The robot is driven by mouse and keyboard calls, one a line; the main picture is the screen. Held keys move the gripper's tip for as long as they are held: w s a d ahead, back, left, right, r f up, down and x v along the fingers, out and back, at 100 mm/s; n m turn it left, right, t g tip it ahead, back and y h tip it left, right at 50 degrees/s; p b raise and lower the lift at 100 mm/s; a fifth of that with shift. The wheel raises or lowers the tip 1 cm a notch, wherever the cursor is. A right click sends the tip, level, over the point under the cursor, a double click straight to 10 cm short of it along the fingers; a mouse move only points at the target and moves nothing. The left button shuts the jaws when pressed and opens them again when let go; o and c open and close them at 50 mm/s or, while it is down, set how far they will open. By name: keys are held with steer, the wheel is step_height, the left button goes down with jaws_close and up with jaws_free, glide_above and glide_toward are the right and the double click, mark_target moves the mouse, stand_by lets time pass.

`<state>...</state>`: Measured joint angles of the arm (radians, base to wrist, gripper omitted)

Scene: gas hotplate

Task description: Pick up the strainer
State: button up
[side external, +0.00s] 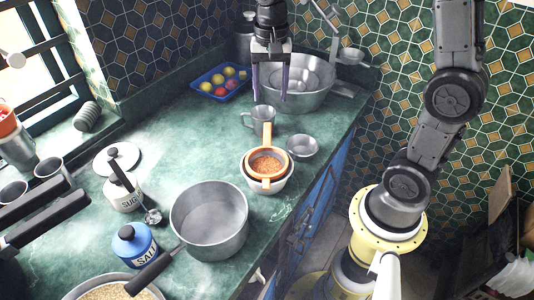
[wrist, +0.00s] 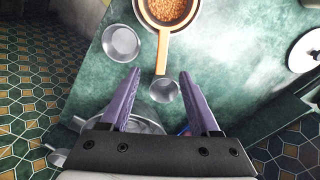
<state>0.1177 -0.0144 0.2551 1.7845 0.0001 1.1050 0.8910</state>
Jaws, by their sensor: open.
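The strainer (side external: 249,166) is orange, with a long orange handle, and holds brown grains. It rests on a bowl (side external: 268,188) on the green counter, its handle extending toward the metal mug (side external: 262,118). In the wrist view the strainer (wrist: 148,12) is cut off by the top edge, and its handle (wrist: 162,52) points down toward my gripper. My gripper (side external: 270,94) is open and empty, with purple fingers pointing down, above the counter behind the strainer. In the wrist view the fingertips (wrist: 160,74) spread on either side of the handle's end, without visible contact.
A small metal bowl (side external: 302,148) stands right of the strainer. A large metal basin (side external: 312,100) is near my fingers, with a blue tray (side external: 207,76) of colored balls to its left. A saucepan (side external: 208,215), sugar jar (side external: 122,192) and salt jar (side external: 135,246) stand toward the front left.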

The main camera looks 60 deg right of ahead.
glide_above(267, 135)
steer(key=f, duration=0.9)
steer(key=shift+s+d, duration=0.15)
steer(key=shift+s, duration=0.25)
steer(key=shift+w+f, duration=0.2)
steer(key=shift+f, duration=1.15)
steer(key=shift+w+f, duration=0.2)
steer(key=shift+f, duration=1.1)
steer(key=shift+c, duration=0.3)
jaws_close()
